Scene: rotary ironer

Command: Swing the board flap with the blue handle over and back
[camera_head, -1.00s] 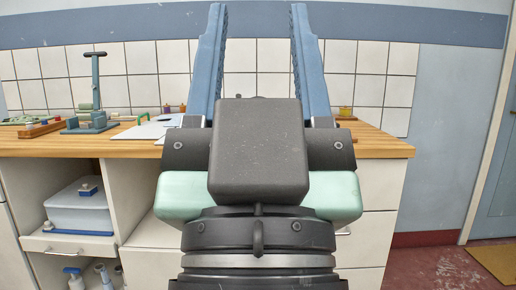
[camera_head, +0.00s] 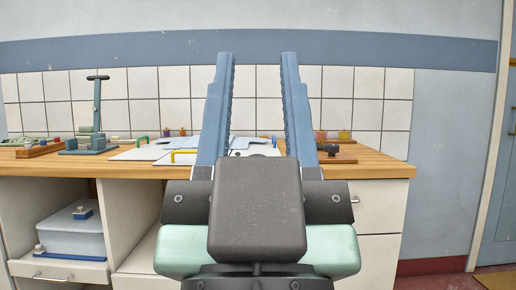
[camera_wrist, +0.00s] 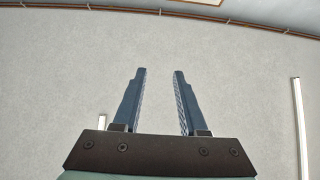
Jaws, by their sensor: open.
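My gripper (camera_head: 257,55) points upward in front of the counter, its two blue fingers apart with nothing between them. It also shows open and empty in the wrist view (camera_wrist: 162,70). Behind the fingers, flat white boards (camera_head: 140,153) lie on the counter. A yellow handle (camera_head: 183,152) and a green handle (camera_head: 142,140) stand at them.
The wooden counter (camera_head: 390,168) runs across the view above cabinets. A blue-green post with a dark crossbar (camera_head: 97,110) stands at left. A dark object on a wooden base (camera_head: 330,152) sits right of the fingers. A grey box (camera_head: 72,235) is on a shelf below.

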